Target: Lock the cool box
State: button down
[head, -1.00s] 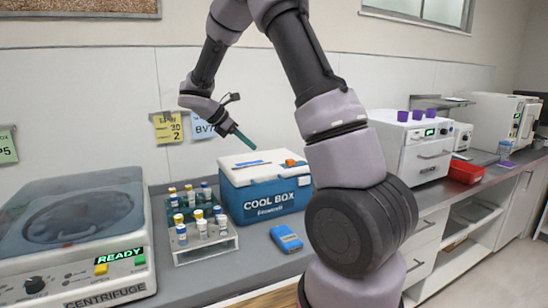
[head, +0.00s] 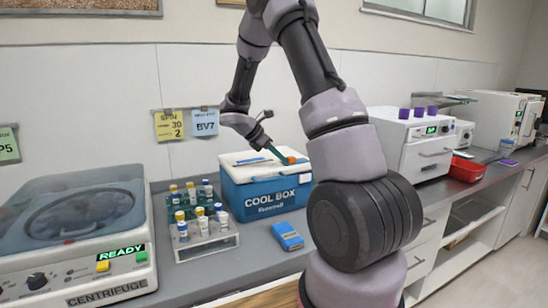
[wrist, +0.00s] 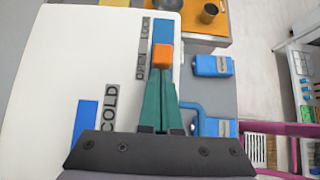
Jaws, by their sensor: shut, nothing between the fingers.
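The cool box (head: 265,198) is blue with a white lid (head: 240,160) and stands on the counter, lid down. An orange slider knob (head: 290,160) sits on the lid's right side. In the wrist view the orange knob (wrist: 162,56) lies beside the upper end of the OPEN label (wrist: 141,65). My gripper (wrist: 159,76) has green fingers, shut and empty, with tips right at the knob's near side. I cannot tell whether they touch it. In the head view my gripper (head: 281,157) is low over the lid.
A tube rack (head: 205,242) with capped vials stands left of the box, and a centrifuge (head: 75,235) is farther left. A small blue device (head: 288,236) lies in front of the box. A white machine (head: 415,150) stands to the right. My arm crosses the view's middle.

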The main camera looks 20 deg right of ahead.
aim_at(300, 162)
jog(key=shift+w+d, duration=0.1)
jog(key=shift+d, duration=2.45)
jog(key=shift+a, duration=0.1)
